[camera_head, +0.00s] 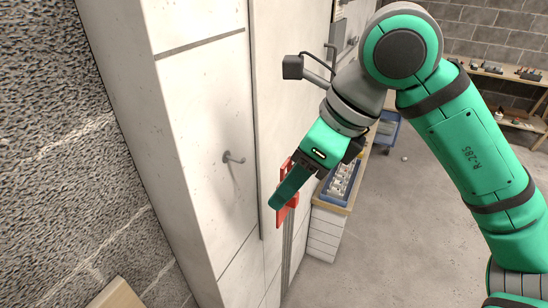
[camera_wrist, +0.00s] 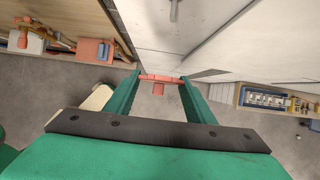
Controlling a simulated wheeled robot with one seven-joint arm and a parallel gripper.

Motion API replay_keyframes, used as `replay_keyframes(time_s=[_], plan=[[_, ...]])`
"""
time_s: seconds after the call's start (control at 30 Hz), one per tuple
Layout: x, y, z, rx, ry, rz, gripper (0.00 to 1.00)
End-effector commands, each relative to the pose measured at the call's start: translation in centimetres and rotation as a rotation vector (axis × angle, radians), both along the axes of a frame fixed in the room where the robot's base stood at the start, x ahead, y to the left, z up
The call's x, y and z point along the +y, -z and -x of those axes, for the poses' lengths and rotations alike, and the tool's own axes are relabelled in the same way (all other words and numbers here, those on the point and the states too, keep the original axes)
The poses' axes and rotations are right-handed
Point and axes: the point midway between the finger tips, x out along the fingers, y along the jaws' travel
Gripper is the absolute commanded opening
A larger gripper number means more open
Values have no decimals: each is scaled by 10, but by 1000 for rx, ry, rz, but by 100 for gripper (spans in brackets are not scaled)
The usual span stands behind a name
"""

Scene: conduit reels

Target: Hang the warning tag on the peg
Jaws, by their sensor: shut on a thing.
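The red warning tag (camera_head: 282,216) is held in my gripper (camera_head: 276,203), off the pale wall panel. In the wrist view the tag (camera_wrist: 158,87) spans between the two fingertips of my gripper (camera_wrist: 160,77), seen almost edge-on. The peg (camera_head: 234,158) is a short grey metal rod sticking out of the panel, to the left of and above the tag in the head view. In the wrist view the peg (camera_wrist: 174,10) shows at the top edge, beyond the tag. Tag and peg are apart. The tag's hole cannot be made out.
A bench with a blue tray (camera_head: 343,181) of parts stands behind my gripper along the panel. Another grey fitting (camera_head: 330,52) is farther along the wall. A shelf (camera_head: 500,74) with tools is at the back right. The floor (camera_head: 390,230) in the middle is clear.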

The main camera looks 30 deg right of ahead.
Motion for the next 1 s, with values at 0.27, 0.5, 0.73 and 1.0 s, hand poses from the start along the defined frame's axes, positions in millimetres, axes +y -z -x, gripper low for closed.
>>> replay_keyframes(time_s=[0.27,0.5,0.73,1.0], plan=[[5,0,-5,1,-3,-1,24],[12,2,-15,0,-4,0,24],[19,3,-24,1,-2,1,24],[27,4,-35,0,-1,0,24]])
